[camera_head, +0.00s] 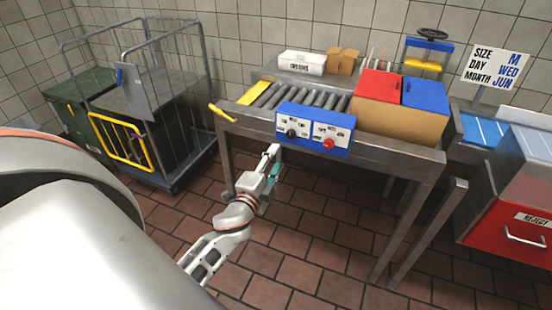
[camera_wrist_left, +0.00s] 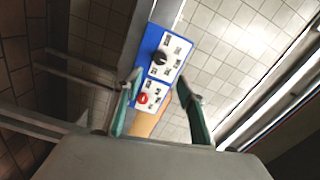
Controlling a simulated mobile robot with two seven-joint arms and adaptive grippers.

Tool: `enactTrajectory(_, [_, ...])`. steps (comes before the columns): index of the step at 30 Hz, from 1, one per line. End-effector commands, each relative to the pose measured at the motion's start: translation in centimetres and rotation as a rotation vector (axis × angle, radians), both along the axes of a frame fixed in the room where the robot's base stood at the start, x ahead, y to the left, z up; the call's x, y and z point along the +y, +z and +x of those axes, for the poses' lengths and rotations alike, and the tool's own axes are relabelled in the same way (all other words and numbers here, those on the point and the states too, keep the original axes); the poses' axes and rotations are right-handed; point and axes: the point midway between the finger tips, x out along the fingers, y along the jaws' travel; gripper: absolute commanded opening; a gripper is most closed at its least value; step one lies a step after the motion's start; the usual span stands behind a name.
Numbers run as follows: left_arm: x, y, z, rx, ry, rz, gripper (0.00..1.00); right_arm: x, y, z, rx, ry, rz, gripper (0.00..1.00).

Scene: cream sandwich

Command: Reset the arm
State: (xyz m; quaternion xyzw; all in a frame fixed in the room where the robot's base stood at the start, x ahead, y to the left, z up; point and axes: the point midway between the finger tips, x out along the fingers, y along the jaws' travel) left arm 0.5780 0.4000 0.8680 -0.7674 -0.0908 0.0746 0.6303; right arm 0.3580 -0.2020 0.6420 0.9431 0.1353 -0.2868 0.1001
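My left gripper (camera_head: 273,162) is in front of the metal conveyor table, just below the blue control box (camera_head: 290,130) with a black knob. I see no contact between the fingers and the panel. My right gripper is not in view.
The conveyor table (camera_head: 390,157) holds a cardboard box with red and blue lids (camera_head: 400,117), rollers (camera_head: 300,97) and a yellow strip. A wheeled cage cart (camera_head: 150,150) stands at left. A red reject bin (camera_head: 510,235) stands at right. The tiled floor ahead is clear.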

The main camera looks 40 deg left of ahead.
Motion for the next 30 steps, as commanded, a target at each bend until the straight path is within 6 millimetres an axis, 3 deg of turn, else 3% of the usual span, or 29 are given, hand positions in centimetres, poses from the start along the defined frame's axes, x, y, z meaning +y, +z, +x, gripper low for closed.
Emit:
enactTrajectory(11, [-0.1, -0.2, -0.1, 0.003, -0.002, -0.006, 0.4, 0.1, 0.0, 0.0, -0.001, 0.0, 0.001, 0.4])
enactTrajectory(14, [-1.1, -1.8, -0.8, 0.027, -0.019, -0.065, 0.4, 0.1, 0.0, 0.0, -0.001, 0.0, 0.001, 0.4])
enactTrajectory(16, [-2.5, -4.1, -2.0, 0.062, -0.042, -0.156, 0.4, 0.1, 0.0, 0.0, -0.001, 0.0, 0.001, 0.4])
enactTrajectory(20, [-6.6, -10.1, -6.0, 0.168, -0.084, -0.412, 0.4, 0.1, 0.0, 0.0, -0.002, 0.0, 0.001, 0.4])
enactTrajectory(24, [-11.6, -16.0, -11.7, 0.302, -0.096, -0.716, 0.4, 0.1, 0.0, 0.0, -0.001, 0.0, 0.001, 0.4])
enactTrajectory(30, [-17.3, -21.0, -18.9, 0.458, -0.064, -1.048, 0.4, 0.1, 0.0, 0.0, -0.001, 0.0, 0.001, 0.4])
